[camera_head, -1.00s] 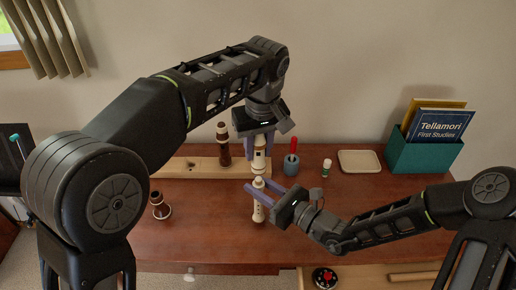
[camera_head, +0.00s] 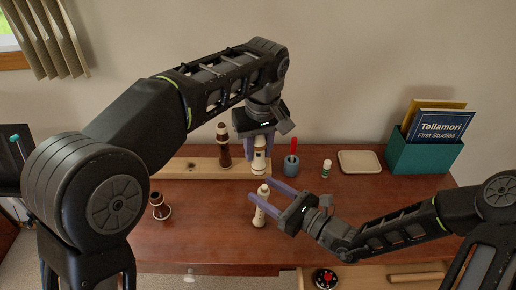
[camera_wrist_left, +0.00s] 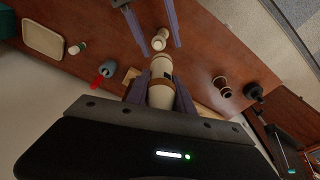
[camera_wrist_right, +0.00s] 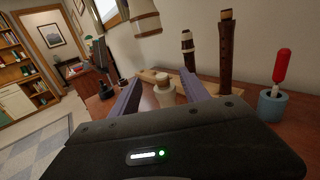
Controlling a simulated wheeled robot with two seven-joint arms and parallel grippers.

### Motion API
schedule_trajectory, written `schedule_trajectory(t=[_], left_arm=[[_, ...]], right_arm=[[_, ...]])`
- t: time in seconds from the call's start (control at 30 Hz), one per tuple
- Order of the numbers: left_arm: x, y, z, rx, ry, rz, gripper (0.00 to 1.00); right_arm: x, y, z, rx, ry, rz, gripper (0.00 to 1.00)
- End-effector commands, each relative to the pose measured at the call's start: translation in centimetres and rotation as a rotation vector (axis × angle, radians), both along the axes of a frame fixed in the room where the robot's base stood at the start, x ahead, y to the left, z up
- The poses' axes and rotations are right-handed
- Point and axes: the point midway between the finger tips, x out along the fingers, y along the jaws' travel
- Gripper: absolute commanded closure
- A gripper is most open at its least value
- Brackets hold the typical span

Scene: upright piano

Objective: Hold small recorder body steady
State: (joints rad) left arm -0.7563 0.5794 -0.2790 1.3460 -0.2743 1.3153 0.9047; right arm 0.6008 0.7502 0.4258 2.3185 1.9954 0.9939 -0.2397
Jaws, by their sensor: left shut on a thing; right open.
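The small recorder body (camera_head: 258,217) is a cream, slim tube with finger holes, roughly upright above the front-middle table. My right gripper (camera_head: 263,190) is open, with its purple fingers on either side of the body; the near finger hides part of it. In the right wrist view the body's top (camera_wrist_right: 163,88) sits between the spread fingers, with gaps visible. My left gripper (camera_head: 256,150) is shut on a cream recorder head (camera_head: 259,160) with a dark window, held above the body and apart from it. The head also shows in the left wrist view (camera_wrist_left: 161,68).
A wooden stand (camera_head: 185,168) with a brown recorder (camera_head: 223,150) is behind. A brown-and-white joint (camera_head: 160,207) stands left. A grey cup (camera_head: 291,168), small bottle (camera_head: 326,170), tray (camera_head: 359,162) and teal box (camera_head: 425,155) line the back. An open drawer (camera_head: 430,285) is in front.

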Motion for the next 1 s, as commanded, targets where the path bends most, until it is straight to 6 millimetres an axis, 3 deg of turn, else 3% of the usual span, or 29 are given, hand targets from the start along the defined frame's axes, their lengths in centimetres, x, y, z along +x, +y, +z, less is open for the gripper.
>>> schedule_trajectory(t=[0.4,0.6,1.0], left_arm=[[0.0,0.0,0.0,0.000,0.000,0.000,1.00],[0.0,0.0,0.0,0.000,0.000,0.000,1.00],[0.0,0.0,0.0,0.000,0.000,0.000,1.00]], right_arm=[[-5.0,-6.4,-0.1,-0.004,0.000,-0.004,0.46],[-5.9,-7.3,0.0,-0.001,0.001,-0.001,0.46],[-5.9,-7.2,0.0,-0.001,0.001,0.000,0.46]])
